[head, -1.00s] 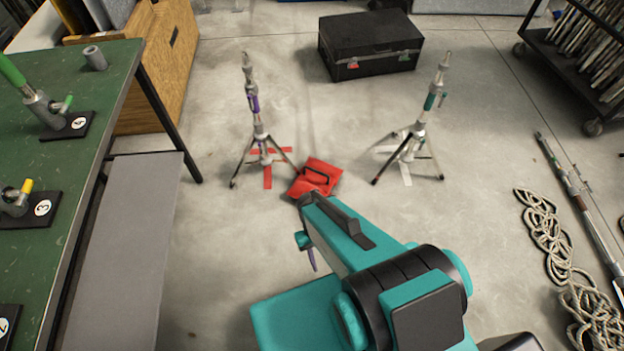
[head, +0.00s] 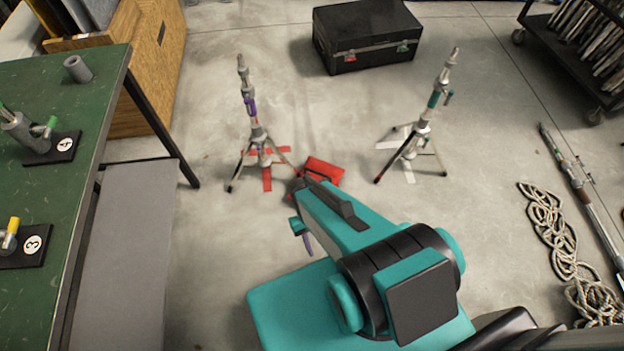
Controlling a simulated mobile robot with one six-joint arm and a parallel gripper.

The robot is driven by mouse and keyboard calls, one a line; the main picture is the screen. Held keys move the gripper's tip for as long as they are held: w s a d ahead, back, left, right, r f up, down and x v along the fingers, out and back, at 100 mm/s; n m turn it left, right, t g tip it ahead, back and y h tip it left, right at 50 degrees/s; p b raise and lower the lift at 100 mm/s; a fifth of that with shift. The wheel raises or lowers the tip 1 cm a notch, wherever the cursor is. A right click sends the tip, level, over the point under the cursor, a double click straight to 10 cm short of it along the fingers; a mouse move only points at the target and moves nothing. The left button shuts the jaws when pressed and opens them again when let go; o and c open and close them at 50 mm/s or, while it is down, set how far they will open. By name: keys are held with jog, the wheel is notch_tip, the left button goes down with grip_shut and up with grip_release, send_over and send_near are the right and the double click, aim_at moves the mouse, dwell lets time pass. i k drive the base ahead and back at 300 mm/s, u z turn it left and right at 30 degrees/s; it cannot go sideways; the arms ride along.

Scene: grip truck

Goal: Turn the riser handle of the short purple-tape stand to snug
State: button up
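The short purple-tape stand (head: 256,130) stands upright on its tripod legs on the concrete floor, left of centre, over a red floor cross (head: 267,180). Its purple tape (head: 250,105) shows on the upper column. Its riser handle is too small to make out surely. A similar stand with green tape (head: 433,99) stands to its right on a white floor mark. My teal arm reaches up from the bottom toward the purple-tape stand, ending short of it in the picture. My gripper is mostly hidden under the arm; a small teal and purple part pokes out there. Its fingers cannot be made out.
A red bag (head: 324,171) lies between the stands, partly behind my arm. A black case (head: 366,35) sits behind. A green bench (head: 75,175) with numbered fittings is at left, a rope (head: 550,235) and pole at right. A cart (head: 590,45) stands back right.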

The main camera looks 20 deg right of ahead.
aim_at(247, 100)
jog(key=z, duration=0.4)
jog(key=i, duration=0.15)
jog(key=z, duration=0.4)
jog(key=k, duration=0.6)
jog(key=u, duration=0.75)
